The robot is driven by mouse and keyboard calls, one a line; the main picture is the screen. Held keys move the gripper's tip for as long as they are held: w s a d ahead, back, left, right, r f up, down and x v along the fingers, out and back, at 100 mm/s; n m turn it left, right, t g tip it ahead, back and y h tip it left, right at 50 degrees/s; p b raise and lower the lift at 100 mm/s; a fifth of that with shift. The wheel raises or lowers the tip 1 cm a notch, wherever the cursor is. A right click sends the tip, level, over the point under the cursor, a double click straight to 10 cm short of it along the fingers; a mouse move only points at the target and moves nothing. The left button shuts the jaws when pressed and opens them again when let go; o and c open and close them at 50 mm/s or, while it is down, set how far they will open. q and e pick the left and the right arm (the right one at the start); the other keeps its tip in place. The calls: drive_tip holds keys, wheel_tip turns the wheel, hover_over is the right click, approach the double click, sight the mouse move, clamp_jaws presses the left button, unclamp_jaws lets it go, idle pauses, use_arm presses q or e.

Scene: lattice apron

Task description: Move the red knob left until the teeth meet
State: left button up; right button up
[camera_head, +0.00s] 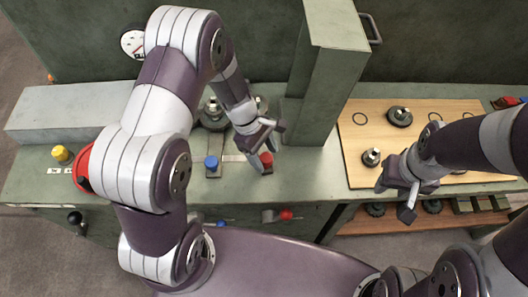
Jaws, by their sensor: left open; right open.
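The red knob (266,159) stands on the green-grey machine bed, at the right end of a pale strip. My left gripper (268,147) is open at the knob, with its fingers around or just beside it; I cannot tell if they touch it. A blue knob (211,163) stands to the left on a grey plate. Behind it is a dark toothed wheel (213,113) with a metal hub. A second wheel to its right is mostly hidden by my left arm, so whether teeth meet is unclear. My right gripper (394,201) is open and empty at the wooden board's front edge.
A green column (323,80) rises right of the red knob. The wooden board (360,170) holds dark wheels (399,116) and rings. A red-tipped lever (286,215) sticks out from the front below. A yellow knob (61,154) and a red round part (82,168) are at left.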

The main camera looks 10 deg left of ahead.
use_arm(q)
clamp_jaws()
drive_tip(key=s+a+m, duration=0.1)
drive_tip(key=a, duration=0.1)
drive_tip(key=a+m+p, duration=0.1)
drive_tip(key=a, duration=0.2)
drive_tip(key=s+a+m+g+p, duration=0.1)
drive_tip(key=a, duration=0.1)
drive_tip(key=shift+s+a+r, duration=0.15)
drive_tip(key=shift+s+a, duration=0.15)
drive_tip(key=shift+a, duration=0.05)
drive_tip(key=shift+s+a+y, duration=0.1)
drive_tip(key=shift+a+y, duration=0.3)
drive_tip(key=shift+a, duration=0.1)
unclamp_jaws()
drive_tip(key=p+v, duration=0.2)
drive_tip(key=v, duration=1)
drive_tip(key=shift+a+r, duration=0.15)
drive_tip(key=shift+r, duration=0.05)
